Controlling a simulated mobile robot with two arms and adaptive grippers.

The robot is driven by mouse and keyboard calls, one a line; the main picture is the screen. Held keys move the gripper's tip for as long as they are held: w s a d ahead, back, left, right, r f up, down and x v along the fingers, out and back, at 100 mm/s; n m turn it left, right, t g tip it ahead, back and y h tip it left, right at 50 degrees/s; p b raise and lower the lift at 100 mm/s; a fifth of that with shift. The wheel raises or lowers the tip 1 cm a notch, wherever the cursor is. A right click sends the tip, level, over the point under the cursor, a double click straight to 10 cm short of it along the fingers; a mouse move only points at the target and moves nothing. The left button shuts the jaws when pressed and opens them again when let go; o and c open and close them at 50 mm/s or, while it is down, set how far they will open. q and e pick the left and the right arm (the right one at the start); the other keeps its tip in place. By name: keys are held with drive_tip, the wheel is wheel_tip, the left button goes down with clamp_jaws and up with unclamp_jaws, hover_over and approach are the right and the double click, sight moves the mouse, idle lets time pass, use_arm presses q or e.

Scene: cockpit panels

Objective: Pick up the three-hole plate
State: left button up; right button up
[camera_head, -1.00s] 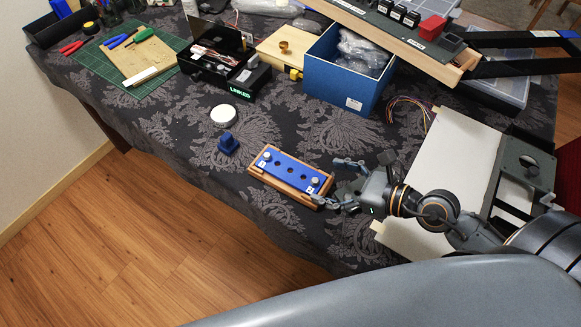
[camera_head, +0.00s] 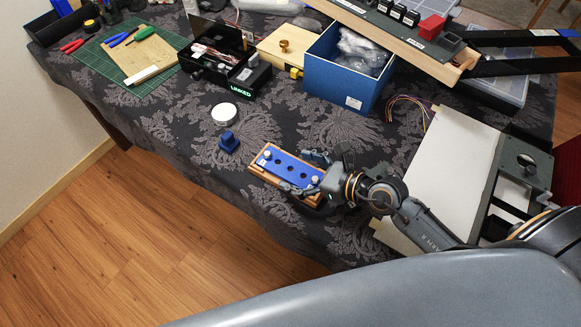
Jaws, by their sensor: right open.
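The blue three-hole plate (camera_head: 288,167) lies in a wooden tray (camera_head: 259,174) near the table's front edge. It has three dark holes in a row and a pale knob at each end. My right gripper (camera_head: 299,173) is open, with one finger beyond the plate's far long side and the other over its near side. The fingers reach around the plate's right part, and part of the right end is hidden by the gripper. I cannot tell whether the fingers touch the plate. My left gripper is not in view.
A small blue block (camera_head: 229,141) and a white round disc (camera_head: 224,114) lie left of the tray. A blue box (camera_head: 336,87) with plastic bags stands behind. A white board (camera_head: 450,165) and a grey panel (camera_head: 517,180) are at right. Patterned cloth around the tray is mostly clear.

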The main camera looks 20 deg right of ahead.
drive_tip(key=c, duration=1.2)
drive_tip(key=shift+c, duration=1.2)
drive_tip(key=shift+r, duration=0.1)
